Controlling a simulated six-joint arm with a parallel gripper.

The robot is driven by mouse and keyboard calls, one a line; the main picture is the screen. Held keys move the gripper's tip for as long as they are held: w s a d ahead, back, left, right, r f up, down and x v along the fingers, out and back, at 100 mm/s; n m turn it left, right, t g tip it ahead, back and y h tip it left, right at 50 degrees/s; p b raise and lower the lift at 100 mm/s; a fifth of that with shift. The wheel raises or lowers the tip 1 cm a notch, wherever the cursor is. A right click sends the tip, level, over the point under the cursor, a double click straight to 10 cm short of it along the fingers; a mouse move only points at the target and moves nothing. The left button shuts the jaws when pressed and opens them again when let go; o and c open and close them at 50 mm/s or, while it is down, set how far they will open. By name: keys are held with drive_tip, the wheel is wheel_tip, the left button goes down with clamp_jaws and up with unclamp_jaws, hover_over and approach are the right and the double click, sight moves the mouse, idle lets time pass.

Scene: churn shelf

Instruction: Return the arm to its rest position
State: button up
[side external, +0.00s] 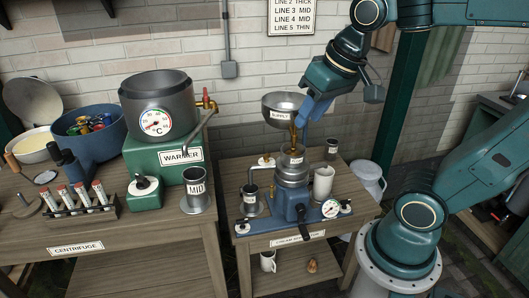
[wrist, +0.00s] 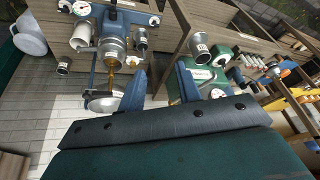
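My gripper (side external: 308,112) is beside the right rim of the metal supply bowl (side external: 282,103) in the side view, fingers pointing down. I cannot tell if it touches the bowl. In the wrist view my two blue fingers (wrist: 160,86) stand apart with nothing held between them. The supply bowl (wrist: 103,102) shows left of the fingers there, partly hidden by one finger.
The separator stands on a small wooden table with a cream mug (side external: 323,183) and dark cups. A brick wall stands behind.

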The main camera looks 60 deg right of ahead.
drive_tip(key=s+n, duration=0.1)
drive_tip(key=s+a+f+n, duration=0.1)
drive_tip(key=s, duration=0.1)
drive_tip(key=s+n+t, duration=0.1)
drive_tip(key=s, duration=0.1)
drive_tip(key=shift+s+a+f, duration=0.15)
drive_tip(key=shift+a+f, duration=0.2)
drive_tip(key=shift+a, duration=0.05)
